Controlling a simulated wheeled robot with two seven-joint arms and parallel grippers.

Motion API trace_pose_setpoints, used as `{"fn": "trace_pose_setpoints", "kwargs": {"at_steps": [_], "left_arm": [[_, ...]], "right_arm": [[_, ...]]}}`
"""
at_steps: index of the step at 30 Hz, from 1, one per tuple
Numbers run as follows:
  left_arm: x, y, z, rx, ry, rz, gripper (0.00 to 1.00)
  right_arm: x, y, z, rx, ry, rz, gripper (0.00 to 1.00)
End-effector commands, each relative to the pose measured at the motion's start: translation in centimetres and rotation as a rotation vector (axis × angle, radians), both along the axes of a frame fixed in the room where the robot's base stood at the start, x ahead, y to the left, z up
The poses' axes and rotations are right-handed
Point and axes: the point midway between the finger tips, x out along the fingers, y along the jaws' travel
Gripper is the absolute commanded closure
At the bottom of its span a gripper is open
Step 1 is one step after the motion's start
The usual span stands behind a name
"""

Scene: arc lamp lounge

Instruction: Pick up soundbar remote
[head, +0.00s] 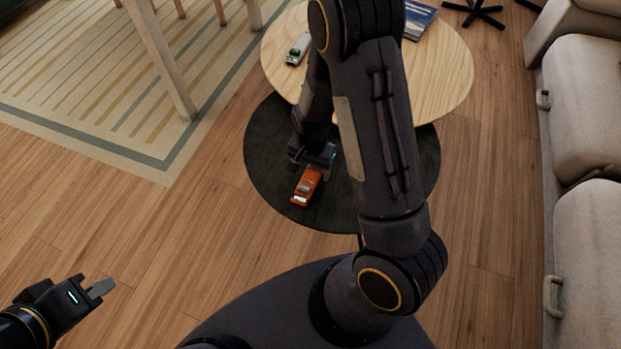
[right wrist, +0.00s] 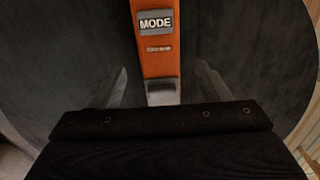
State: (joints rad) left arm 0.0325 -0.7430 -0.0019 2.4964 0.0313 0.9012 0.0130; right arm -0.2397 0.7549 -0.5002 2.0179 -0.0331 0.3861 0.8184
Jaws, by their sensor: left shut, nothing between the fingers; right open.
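An orange remote-like device (head: 307,186) lies on the dark round table (head: 266,150). In the right wrist view the orange device (right wrist: 157,62) carries a label reading MODE, with a grey end towards the gripper. I cannot read a soundbar name on it. My right gripper (head: 318,160) is over its far end. In the right wrist view my right gripper (right wrist: 161,88) is open, with one finger on each side of the device and gaps between. Part of the device is hidden under the gripper. My left gripper (head: 100,288) is shut and empty over the floor at the lower left.
A light wooden round table (head: 448,75) overlaps the dark one behind. It bears a small white and green item (head: 298,48) and a blue book (head: 419,18). A beige sofa (head: 590,120) stands at the right. A striped rug (head: 120,70) and table legs are at the upper left.

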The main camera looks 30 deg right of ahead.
Motion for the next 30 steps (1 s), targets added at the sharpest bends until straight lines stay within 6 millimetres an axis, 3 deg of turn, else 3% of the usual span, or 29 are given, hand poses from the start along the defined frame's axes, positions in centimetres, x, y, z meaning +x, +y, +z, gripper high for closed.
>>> {"fn": "trace_pose_setpoints", "kwargs": {"at_steps": [1,4,12,24,30], "left_arm": [[0.0,0.0,-1.0,0.0,0.0,0.0,1.0],[0.0,0.0,-1.4,0.0,0.0,0.0,1.0],[0.0,0.0,-1.2,0.0,0.0,0.0,1.0],[0.0,0.0,-1.2,0.0,0.0,0.0,1.0],[0.0,0.0,-1.2,0.0,0.0,0.0,1.0]], "right_arm": [[0.0,0.0,-1.4,0.0,0.002,0.0,0.31],[0.0,0.0,-2.6,0.0,0.002,0.0,0.31],[0.1,0.1,-2.6,0.001,-0.001,0.001,0.32],[0.1,0.0,-2.6,0.001,-0.001,0.001,0.85],[0.1,0.1,-2.6,0.001,-0.001,0.001,0.87]]}}
